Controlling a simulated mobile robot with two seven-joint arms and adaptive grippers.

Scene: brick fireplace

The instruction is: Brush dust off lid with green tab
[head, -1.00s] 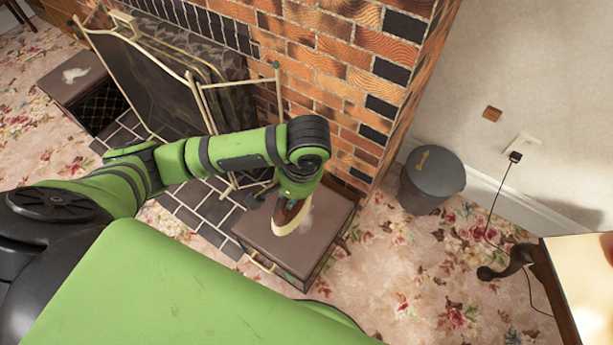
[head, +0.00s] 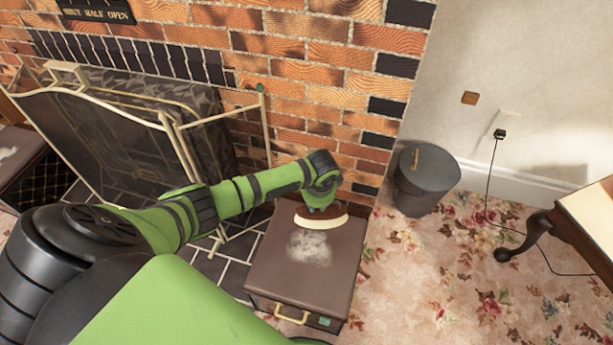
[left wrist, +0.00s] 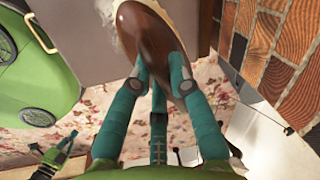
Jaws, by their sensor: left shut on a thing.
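A brown box (head: 285,268) stands on the floor by the hearth, with a flat lid (head: 265,240), a gold handle and a green tab (head: 324,322) on its front. A pale dust patch (head: 312,247) lies on the lid's middle. My left gripper (left wrist: 161,86) is shut on a brush (head: 322,219) with a brown wooden back and cream bristles. The brush is over the lid's far end, beyond the dust; whether the bristles touch is unclear. A small green and teal part, apparently my right gripper (left wrist: 55,155), shows in the left wrist view; its fingers are unclear.
A second dusty box (head: 28,178) stands at the far left. A fireplace screen (head: 110,110) and brick wall (head: 310,90) stand behind. A grey lidded bin (head: 425,185) is right of the box, and a table (head: 590,215) at the right edge. Flowered carpet between is free.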

